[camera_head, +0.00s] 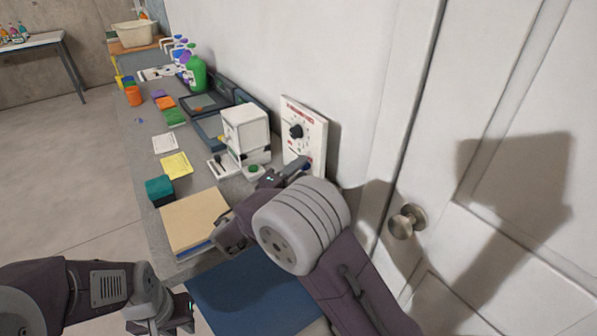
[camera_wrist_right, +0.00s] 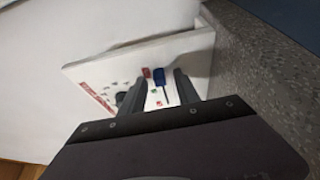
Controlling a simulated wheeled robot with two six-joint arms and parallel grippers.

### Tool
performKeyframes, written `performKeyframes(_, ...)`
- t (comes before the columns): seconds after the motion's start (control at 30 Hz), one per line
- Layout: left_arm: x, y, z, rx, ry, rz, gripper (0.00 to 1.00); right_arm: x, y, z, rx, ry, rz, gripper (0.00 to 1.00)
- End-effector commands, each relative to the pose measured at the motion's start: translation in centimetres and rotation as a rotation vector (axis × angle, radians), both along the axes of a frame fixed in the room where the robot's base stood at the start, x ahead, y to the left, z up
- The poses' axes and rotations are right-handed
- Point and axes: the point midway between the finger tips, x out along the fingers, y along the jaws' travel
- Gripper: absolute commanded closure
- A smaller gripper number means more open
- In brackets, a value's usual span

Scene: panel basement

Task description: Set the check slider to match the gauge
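A white control panel (camera_head: 316,128) with red markings and a black knob (camera_head: 296,131) stands against the wall. In the right wrist view the panel (camera_wrist_right: 190,48) appears tilted, with a red slider handle (camera_wrist_right: 146,73) and a blue one (camera_wrist_right: 159,77) side by side. The blue handle (camera_head: 308,165) is also in the head view. I cannot tell which is the check slider, and no gauge reading is legible. My right gripper (camera_wrist_right: 159,88) is at the panel's lower part, fingers apart, with the blue handle seen between them. My left gripper (camera_head: 170,318) is low at the front, fingers unclear.
A white box-shaped device (camera_head: 246,128) stands just left of the panel. A cardboard-coloured box (camera_head: 194,218), a teal block (camera_head: 159,187) and a blue mat (camera_head: 250,295) lie nearer. A door with a knob (camera_head: 406,221) is on the right. Open floor lies left.

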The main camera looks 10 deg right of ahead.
Motion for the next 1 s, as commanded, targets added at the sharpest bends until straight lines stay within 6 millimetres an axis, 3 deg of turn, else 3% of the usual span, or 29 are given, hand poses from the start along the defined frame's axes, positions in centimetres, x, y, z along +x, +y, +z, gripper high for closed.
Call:
performKeyframes(0.07,0.00,0.00,0.00,0.000,0.000,0.000,0.75,-0.01,0.01,0.00,0.000,0.000,0.000,0.62)
performKeyframes(0.2,0.00,0.00,0.00,0.000,0.000,0.000,0.75,-0.03,0.03,0.00,0.000,0.000,0.000,0.98)
performKeyframes(0.23,0.00,0.00,0.00,0.000,0.000,0.000,0.75,-0.03,0.03,0.00,0.000,0.000,0.000,1.00)
performKeyframes(1.0,0.00,0.00,0.00,0.000,0.000,0.000,0.75,-0.06,0.03,-0.05,0.001,0.001,-0.001,1.00)
